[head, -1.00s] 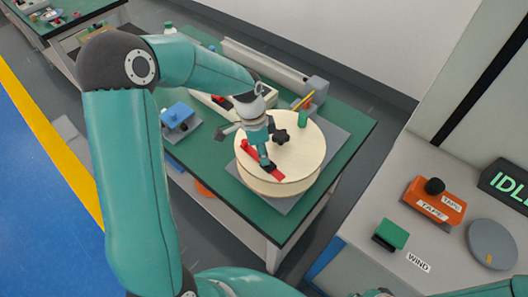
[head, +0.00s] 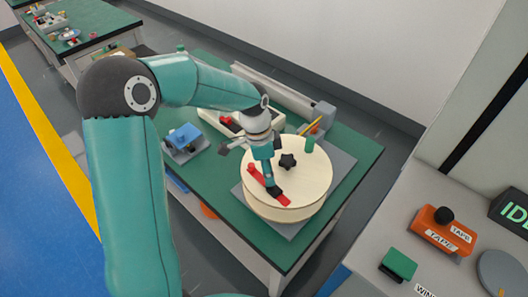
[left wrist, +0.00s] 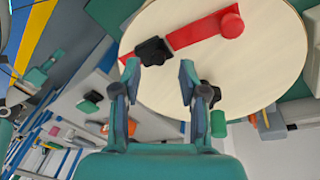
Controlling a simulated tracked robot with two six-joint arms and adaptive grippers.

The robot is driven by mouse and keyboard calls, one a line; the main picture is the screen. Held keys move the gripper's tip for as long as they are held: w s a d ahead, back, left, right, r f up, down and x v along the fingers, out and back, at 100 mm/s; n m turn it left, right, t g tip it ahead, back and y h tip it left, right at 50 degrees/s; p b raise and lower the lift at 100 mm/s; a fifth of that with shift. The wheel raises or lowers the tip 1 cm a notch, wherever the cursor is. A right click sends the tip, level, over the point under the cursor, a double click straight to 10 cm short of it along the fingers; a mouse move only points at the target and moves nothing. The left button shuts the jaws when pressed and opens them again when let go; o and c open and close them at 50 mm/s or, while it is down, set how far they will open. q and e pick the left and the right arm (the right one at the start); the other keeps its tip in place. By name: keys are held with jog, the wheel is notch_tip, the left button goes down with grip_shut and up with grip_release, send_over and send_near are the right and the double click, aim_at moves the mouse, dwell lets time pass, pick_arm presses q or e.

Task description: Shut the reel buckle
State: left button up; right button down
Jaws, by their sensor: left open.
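The pale round reel (head: 312,188) lies flat on a grey plate on the green table. The red buckle (head: 284,199) lies across its top as a bar with a raised red knob at one end. In the left wrist view the buckle's red bar (left wrist: 200,32) runs from that knob to a black block (left wrist: 153,51). My left gripper (head: 270,186) is over the bar and hides part of it in the head view. In the left wrist view my left gripper (left wrist: 160,68) is open, with the black block just beyond its fingertips; contact is unclear. My right gripper is out of view.
A black star knob (head: 288,160) and a green peg (head: 309,145) stand on the reel. A blue device (head: 183,137) sits on the table to the left. At right, a console carries an orange tape box (head: 440,232) and a green button (head: 399,263).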

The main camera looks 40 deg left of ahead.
pick_arm(q)
jog(key=v, duration=0.8)
jog(key=shift+r, duration=0.35)
